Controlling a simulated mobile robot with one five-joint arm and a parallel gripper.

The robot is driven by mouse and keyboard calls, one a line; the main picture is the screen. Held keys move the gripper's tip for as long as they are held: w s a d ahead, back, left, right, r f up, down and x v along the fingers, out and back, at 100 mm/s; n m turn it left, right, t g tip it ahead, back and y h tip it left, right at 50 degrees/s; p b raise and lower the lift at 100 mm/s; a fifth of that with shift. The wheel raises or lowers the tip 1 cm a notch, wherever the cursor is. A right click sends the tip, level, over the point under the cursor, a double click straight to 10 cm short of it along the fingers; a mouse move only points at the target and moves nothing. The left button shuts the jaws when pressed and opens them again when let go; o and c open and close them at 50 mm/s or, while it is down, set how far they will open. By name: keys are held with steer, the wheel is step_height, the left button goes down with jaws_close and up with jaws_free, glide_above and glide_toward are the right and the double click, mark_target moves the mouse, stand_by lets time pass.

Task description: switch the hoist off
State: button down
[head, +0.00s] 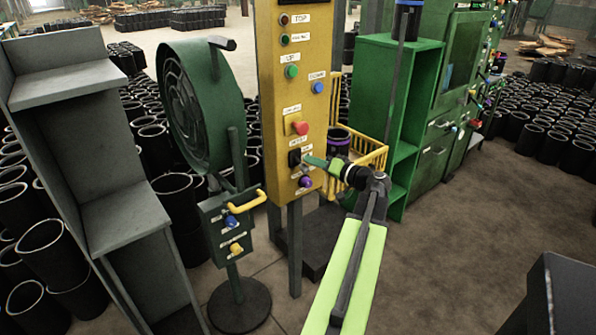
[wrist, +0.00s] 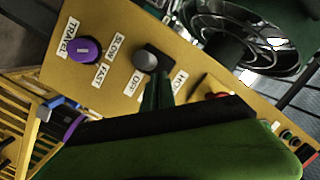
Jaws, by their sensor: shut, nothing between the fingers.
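The yellow control panel (head: 268,105) stands upright in the head view. The hoist switch (head: 294,158) is a black plate low on it, below the red button. In the wrist view the switch (wrist: 146,61) shows a grey rounded lever end on a black plate, with an OFF label (wrist: 133,85) beside it and a partly hidden label on the other side. My gripper (head: 308,160) is shut and empty, its green fingertips right at the switch. In the wrist view the fingertips (wrist: 155,80) overlap the plate's edge; I cannot tell if they touch the lever. I cannot tell which position the lever is in.
A purple travel knob (head: 305,182) sits just below the switch, and a red button (head: 300,128) just above. A green fan (head: 200,105) and a small green control box (head: 230,228) stand left. A yellow basket (head: 368,155) and green shelf (head: 400,130) are right.

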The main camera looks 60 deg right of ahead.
step_height(320, 180, up, 4)
steer(key=s+d+f+p, duration=0.1)
steer(key=d+p, duration=0.1)
steer(key=p, duration=0.1)
steer(key=s+a+f+b, duration=0.1)
steer(key=s+f+b, duration=0.1)
steer(key=s, duration=0.8)
steer(key=shift+s+a, duration=0.25)
steer(key=shift+f, duration=0.1)
